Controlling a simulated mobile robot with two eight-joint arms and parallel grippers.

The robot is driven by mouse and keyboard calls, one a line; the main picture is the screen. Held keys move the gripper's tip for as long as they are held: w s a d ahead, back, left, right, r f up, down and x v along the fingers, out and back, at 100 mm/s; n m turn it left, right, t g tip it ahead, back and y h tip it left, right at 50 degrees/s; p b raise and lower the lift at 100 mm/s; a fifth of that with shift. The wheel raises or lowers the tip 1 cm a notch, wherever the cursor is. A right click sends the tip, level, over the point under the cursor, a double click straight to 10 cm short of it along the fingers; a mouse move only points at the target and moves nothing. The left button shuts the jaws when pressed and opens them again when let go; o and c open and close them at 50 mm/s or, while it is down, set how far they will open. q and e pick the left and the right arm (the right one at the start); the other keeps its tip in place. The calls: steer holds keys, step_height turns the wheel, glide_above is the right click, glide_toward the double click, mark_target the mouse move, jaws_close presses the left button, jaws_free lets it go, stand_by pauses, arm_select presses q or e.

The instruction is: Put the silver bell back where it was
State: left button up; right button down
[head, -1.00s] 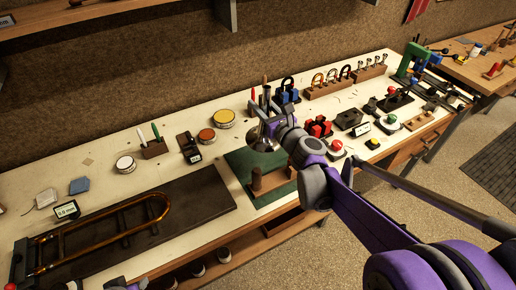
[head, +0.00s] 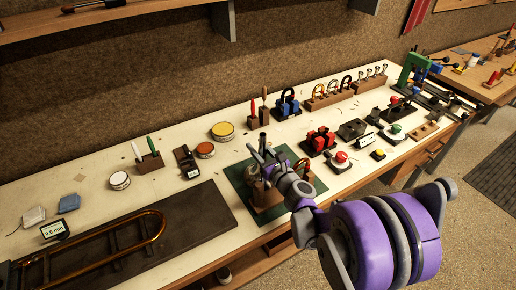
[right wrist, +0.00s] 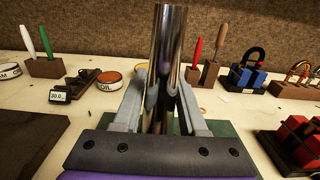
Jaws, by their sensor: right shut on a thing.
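The silver bell shows in the right wrist view as a shiny upright tube (right wrist: 165,65) between the two fingers. In the head view its narrow end (head: 263,140) rises above my right gripper (head: 268,160). That gripper is shut on the tube, low over the green mat (head: 233,172). A wooden block (head: 268,208) stands on the mat just below the hand. The bell's flare is mostly hidden behind the gripper and wrist, so I cannot tell whether it touches the block. My left gripper is not in view.
Red (head: 320,140) and blue (head: 288,106) clamp-like fixtures stand right of and behind the mat. Yellow (head: 222,130) and red (head: 205,150) tins stand to the left. A dark board (head: 195,212) with a brass slide (head: 150,216) lies at front left.

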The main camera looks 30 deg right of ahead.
steer(key=shift+f, duration=0.2)
steer(key=shift+c, duration=2.3)
jaws_free()
steer(key=shift+r, duration=0.2)
